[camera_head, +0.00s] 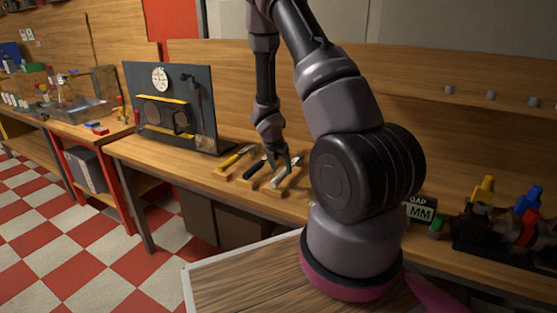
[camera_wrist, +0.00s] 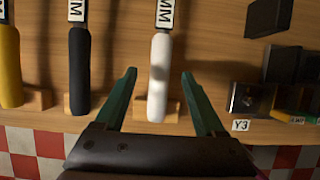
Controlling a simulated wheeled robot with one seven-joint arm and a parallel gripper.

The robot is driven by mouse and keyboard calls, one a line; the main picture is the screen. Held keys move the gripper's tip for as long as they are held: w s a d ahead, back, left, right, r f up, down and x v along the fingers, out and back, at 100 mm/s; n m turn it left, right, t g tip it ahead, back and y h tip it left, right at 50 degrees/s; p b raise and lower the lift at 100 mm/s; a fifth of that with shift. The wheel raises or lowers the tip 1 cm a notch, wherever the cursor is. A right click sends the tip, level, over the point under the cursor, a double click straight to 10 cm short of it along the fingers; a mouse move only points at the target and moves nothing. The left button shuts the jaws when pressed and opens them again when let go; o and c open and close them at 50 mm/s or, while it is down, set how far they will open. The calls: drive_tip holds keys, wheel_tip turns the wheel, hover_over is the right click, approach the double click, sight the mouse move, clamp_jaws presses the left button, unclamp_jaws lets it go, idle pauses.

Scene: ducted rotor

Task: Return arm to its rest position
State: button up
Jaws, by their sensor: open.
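My arm rises from its base in the head view and reaches over the wooden workbench (camera_head: 155,152). My gripper (camera_head: 280,163) hangs above the tool row at the bench's front edge. In the wrist view my gripper (camera_wrist: 160,75) is open, with its two green fingers apart. A white-handled tool (camera_wrist: 159,75) shows between the fingers, lying on a wooden rest on the bench. I cannot tell from the wrist view how far below the fingers it is. It also shows in the head view (camera_head: 281,175). Nothing is seen held in the fingers.
A black-handled tool (camera_wrist: 79,70) and a yellow-handled tool (camera_wrist: 9,65) lie left of the white one. A dark panel (camera_head: 205,110) stands on the bench at left. Dark blocks by a Y3 label (camera_wrist: 240,125) are at right. Coloured clamps (camera_head: 525,215) stand farther right.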

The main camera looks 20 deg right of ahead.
drive_tip(key=shift+v, duration=2.95)
drive_tip(key=s+r+m+t, duration=0.1)
drive_tip(key=s+r+m, duration=0.2)
drive_tip(key=r+m, duration=0.65)
drive_tip(key=s+r+m+t, duration=0.1)
drive_tip(key=s+r+m, duration=0.4)
drive_tip(key=r, duration=0.8)
drive_tip(key=s+a+r+m+t+y, duration=0.2)
drive_tip(key=s+a+r+m+y, duration=0.3)
drive_tip(key=s+a+r+m, duration=0.7)
drive_tip(key=s+r+m, duration=0.1)
drive_tip(key=s+m, duration=0.2)
drive_tip(key=s, duration=0.1)
drive_tip(key=shift+r+y, duration=0.3)
